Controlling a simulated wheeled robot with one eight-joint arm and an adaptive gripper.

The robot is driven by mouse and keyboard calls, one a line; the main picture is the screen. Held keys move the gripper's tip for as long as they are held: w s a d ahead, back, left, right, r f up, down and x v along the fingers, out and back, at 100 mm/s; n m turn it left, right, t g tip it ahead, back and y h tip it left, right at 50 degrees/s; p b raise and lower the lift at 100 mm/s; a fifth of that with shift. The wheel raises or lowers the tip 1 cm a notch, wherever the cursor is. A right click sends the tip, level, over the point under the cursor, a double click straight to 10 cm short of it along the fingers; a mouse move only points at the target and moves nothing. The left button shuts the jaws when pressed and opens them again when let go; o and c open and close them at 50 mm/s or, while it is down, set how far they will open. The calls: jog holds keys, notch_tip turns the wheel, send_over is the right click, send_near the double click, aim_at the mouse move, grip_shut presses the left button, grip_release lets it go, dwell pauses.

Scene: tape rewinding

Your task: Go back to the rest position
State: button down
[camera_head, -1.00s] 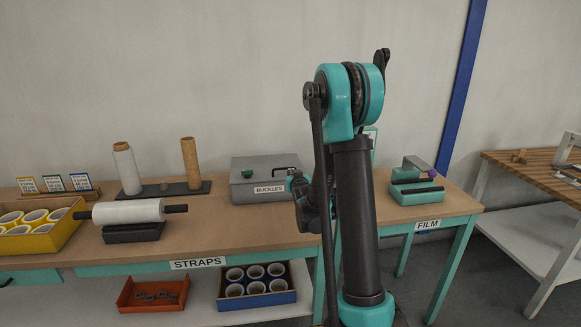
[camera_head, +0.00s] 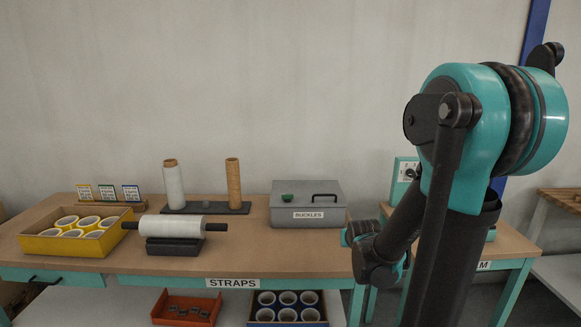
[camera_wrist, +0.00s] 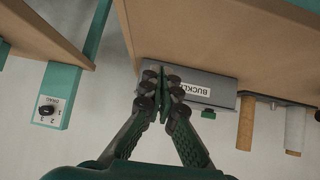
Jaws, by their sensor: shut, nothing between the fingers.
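My gripper (camera_wrist: 163,98) shows in the wrist view with its fingers together and nothing between them. It is in front of the grey BUCKLES box (camera_wrist: 205,88), apart from it as far as I can tell. In the head view my arm fills the right side, and its wrist part hangs in front of the table's right end. The fingers themselves are hidden or cannot be made out there.
The table (camera_head: 275,245) bears the BUCKLES box (camera_head: 307,206), a white roll on a stand (camera_head: 172,222), two upright rolls (camera_head: 233,183) and a yellow crate of tape rolls (camera_head: 118,238). Below are a red tray (camera_head: 160,312) and a dark crate (camera_head: 254,318). A dial unit (camera_head: 401,171) stands behind my arm.

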jog(key=s+f+g, duration=0.2)
jog(key=s+g, duration=0.1)
jog(key=s, duration=0.8)
jog(key=s+f+g, duration=0.2)
jog(key=s+f, duration=0.1)
jog(key=s, duration=0.7)
jog(key=shift+s+a+f+g+y, duration=0.2)
jog(key=shift+s+f+g+y, duration=0.1)
jog(key=shift+s+g, duration=0.1)
